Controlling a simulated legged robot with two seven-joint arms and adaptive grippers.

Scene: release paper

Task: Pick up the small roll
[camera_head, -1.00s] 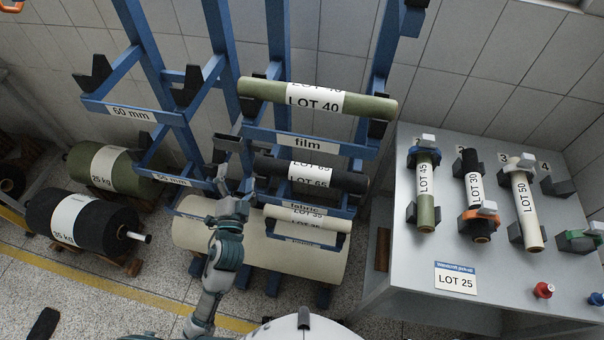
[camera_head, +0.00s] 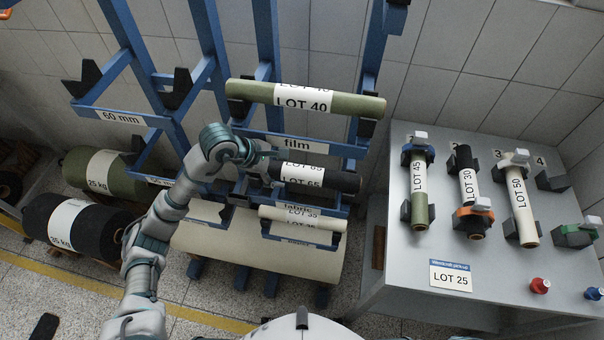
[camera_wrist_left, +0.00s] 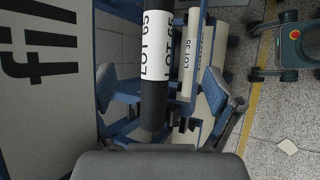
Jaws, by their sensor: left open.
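The blue rack holds several small rolls. A green roll labelled LOT 40 (camera_head: 352,103) lies on top, a black roll labelled LOT 65 (camera_head: 340,181) below it, and a cream roll labelled LOT 35 (camera_head: 330,222) lowest. My left gripper (camera_head: 262,160) is open at the left end of the black roll; I cannot tell if it touches. In the left wrist view the black roll (camera_wrist_left: 154,105) runs down toward a dark grey part at the bottom edge, with the cream roll (camera_wrist_left: 190,60) beside it. My right gripper is not in view.
A grey table (camera_head: 400,265) at right holds rolls LOT 45 (camera_head: 419,180), LOT 30 (camera_head: 467,187) and LOT 50 (camera_head: 519,200) in clamps. A LOT 25 card (camera_head: 450,276) lies at its front.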

